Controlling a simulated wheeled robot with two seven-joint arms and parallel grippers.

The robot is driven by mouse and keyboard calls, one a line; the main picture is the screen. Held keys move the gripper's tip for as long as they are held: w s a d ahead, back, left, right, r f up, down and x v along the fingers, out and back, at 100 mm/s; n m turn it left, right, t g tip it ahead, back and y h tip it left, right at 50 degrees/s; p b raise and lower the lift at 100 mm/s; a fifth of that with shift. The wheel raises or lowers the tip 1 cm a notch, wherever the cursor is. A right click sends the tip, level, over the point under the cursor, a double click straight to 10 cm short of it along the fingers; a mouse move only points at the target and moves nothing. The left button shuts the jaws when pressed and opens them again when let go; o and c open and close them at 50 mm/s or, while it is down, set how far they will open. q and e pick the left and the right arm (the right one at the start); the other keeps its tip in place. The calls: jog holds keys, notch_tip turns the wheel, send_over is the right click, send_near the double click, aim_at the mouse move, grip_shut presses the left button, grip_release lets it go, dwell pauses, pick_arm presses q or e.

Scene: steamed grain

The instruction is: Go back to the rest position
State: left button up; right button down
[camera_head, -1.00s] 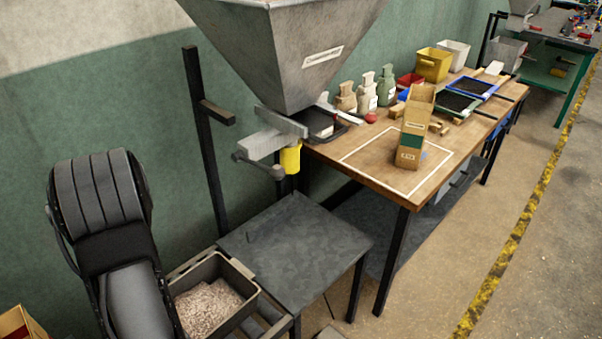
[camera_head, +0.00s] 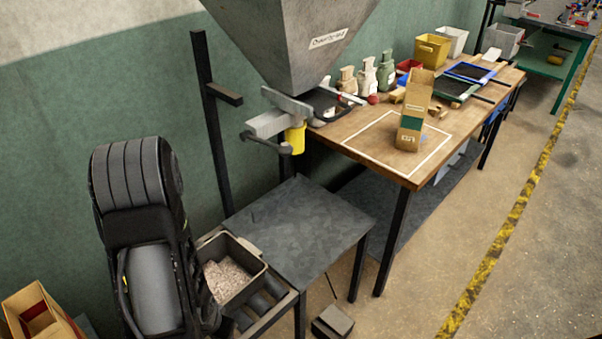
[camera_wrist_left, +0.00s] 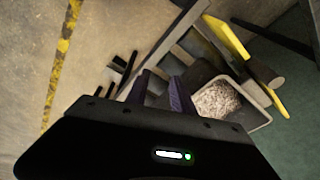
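My left arm comes in from the left of the head view, bent, with its forearm pointing down beside the grey bin of grain (camera_head: 257,279). It covers the bin's left edge. The left gripper is hidden in the head view. In the left wrist view the left gripper (camera_wrist_left: 162,88) shows two dark purple fingers, apart, with nothing seen between them. The right gripper is in neither view.
A grey metal table (camera_head: 300,225) stands right of the bin, under the hopper (camera_head: 290,45) with its yellow-tipped handle. The wooden workbench (camera_head: 365,145) carries a tall cardboard box (camera_head: 414,112). A dark block (camera_head: 332,322) lies on the floor. Open floor is at right.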

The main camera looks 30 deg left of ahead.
pick_arm(q)
jog(key=d+f+h, duration=0.2)
jog(key=d+f, duration=0.1)
jog(key=d, duration=1.2)
jog(key=d+f+g+h, duration=0.1)
jog(key=d+f+h, duration=0.2)
jog(key=d, duration=1.3)
jog(key=shift+s+d+f+g, duration=0.15)
jog(key=shift+s+f+g, duration=0.05)
jog(key=shift+f+g, duration=0.1)
